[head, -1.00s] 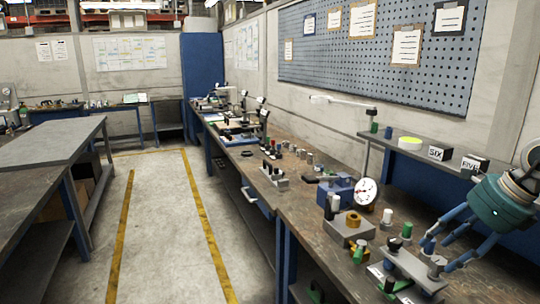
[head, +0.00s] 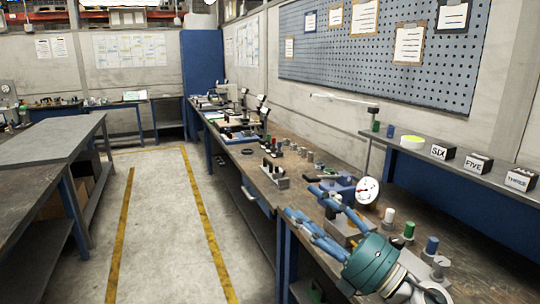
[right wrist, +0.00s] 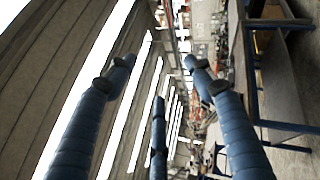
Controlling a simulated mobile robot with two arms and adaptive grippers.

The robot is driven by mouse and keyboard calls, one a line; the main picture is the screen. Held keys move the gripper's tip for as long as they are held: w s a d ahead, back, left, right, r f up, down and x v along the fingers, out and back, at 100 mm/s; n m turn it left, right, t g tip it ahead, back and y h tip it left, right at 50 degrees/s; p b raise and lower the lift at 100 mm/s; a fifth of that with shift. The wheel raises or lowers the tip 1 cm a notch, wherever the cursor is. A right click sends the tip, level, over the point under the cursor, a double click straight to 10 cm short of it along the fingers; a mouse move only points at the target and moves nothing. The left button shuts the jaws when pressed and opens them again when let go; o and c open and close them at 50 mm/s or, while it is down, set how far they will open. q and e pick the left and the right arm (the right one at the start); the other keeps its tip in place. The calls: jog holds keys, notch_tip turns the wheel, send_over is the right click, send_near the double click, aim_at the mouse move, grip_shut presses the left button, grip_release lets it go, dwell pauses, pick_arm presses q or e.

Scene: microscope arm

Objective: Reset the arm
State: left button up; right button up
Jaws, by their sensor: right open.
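My right gripper (head: 304,207) is over the front of the right-hand workbench (head: 330,160), with its blue fingers pointing left and slightly up in the picture. It is open. In the right wrist view the spread fingers (right wrist: 160,75) have nothing between them; the background there is wall, bright windows and a bench frame. A thin pale arm (head: 345,101) on an upright post stands on the bench behind the gripper. My gripper and wrist hide part of the bench front and the fixtures there. My left gripper is not in the head view.
A dial gauge (head: 367,190) stands close beyond the fingers. Green (head: 408,231) and blue (head: 431,246) pegs stand right of the gripper. A shelf with number blocks (head: 476,164) runs behind. The aisle floor (head: 165,220) is clear.

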jog(key=s+d+f+m+h, duration=0.2)
jog(key=d+f+m+h, duration=0.5)
jog(key=f+m+h, duration=0.35)
jog(key=s+d+f+m+h, duration=0.3)
jog(key=d+f+m+h, duration=0.45)
jog(key=f+m, duration=0.55)
jog(key=s+a+f+m+g+y, duration=0.1)
jog(key=s+f+m+g, duration=0.1)
jog(key=s+f+g, duration=0.5)
jog(key=s+f+m+g, duration=0.1)
jog(key=s+f+m, duration=0.1)
jog(key=s+f, duration=0.65)
jog(key=s+a+f+m+g+y, duration=0.1)
jog(key=s+f+m+g, duration=0.2)
jog(key=s, duration=0.9)
notch_tip(320, 180, down, 27)
jog(key=s+g, duration=0.2)
jog(key=s+d+f, duration=0.1)
jog(key=s+f, duration=0.6)
jog(key=s, duration=0.1)
jog(key=s+d+f, duration=0.2)
jog(key=s+f, duration=0.6)
jog(key=s, duration=0.1)
jog(key=shift+d+n+g, duration=0.25)
jog(key=shift+n+g, duration=0.1)
jog(key=shift+g, duration=0.05)
